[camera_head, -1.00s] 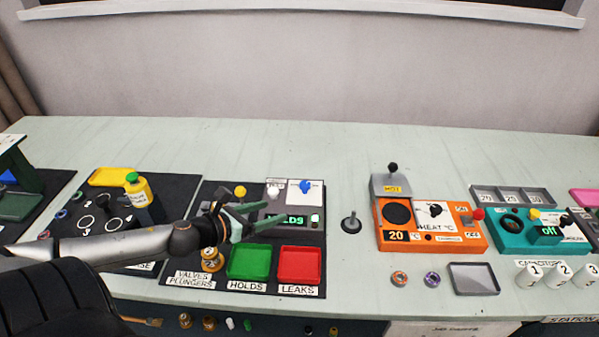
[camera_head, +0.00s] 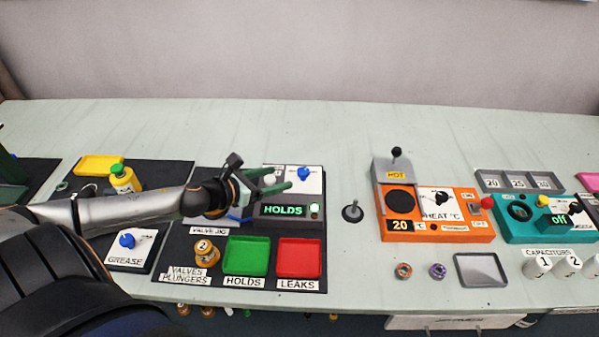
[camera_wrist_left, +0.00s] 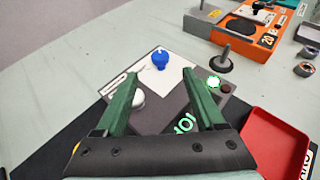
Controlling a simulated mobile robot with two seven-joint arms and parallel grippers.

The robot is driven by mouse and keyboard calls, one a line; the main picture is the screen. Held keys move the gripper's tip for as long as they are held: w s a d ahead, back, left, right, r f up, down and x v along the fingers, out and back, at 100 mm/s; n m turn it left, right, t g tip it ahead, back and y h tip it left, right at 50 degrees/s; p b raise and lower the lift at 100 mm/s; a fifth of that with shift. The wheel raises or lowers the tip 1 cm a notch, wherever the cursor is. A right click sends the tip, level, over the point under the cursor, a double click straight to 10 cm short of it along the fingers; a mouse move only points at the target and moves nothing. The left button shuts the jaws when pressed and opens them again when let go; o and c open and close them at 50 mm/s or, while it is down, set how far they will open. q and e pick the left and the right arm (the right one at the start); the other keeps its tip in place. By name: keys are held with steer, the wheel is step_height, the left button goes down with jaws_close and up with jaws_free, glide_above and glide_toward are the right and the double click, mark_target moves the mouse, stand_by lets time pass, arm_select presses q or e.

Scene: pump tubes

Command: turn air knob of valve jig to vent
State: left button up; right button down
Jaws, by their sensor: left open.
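The valve jig (camera_head: 252,222) is a dark grey box with a lit green HOLDS display (camera_head: 283,211) and a green lamp (camera_head: 314,210). Its blue air knob (camera_head: 304,174) stands on a white plate at the back right of the jig. It also shows in the left wrist view (camera_wrist_left: 160,60), beyond and between the fingertips. My left gripper (camera_head: 288,180) is open and empty above the jig, its green fingers pointing at the knob without visible contact. A white round button (camera_wrist_left: 138,98) shows beside the left finger. My right gripper is in neither current view.
A green HOLDS tray (camera_head: 246,256) and a red LEAKS tray (camera_head: 298,258) lie in front of the jig. A brass valve (camera_head: 206,253) stands left of them. The bench behind is clear.

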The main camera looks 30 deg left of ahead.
mark_target(302, 171)
arm_select(q)
steer(key=shift+x, duration=4.5)
steer(key=shift+r, duration=0.1)
steer(key=shift+c, duration=0.2)
jaws_close()
